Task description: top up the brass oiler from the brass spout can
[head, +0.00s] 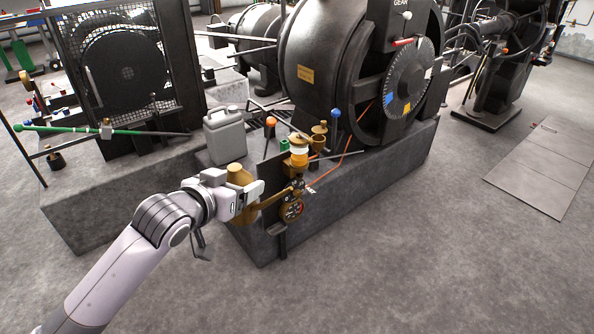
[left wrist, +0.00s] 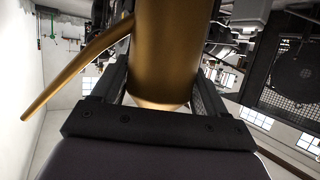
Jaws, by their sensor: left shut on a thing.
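My left gripper (head: 246,200) is shut on the brass spout can (head: 238,174), which is about upright. In the left wrist view the can's body (left wrist: 172,50) fills the space between the fingers, and its long spout (left wrist: 78,66) points away to the left. In the head view the spout reaches right, towards a post with brass fittings. A brass oiler with an amber glass (head: 299,156) stands on that post, above the spout's end. I cannot tell whether the spout touches the fittings. No flow of oil shows. My right gripper is out of view.
A grey jerrycan (head: 224,135) stands on the plinth behind the can. A brass cup (head: 319,136), an orange-knobbed lever (head: 270,122) and a blue-knobbed lever (head: 335,114) are close by. A round gauge (head: 291,210) sits below the oiler. The floor in front is clear.

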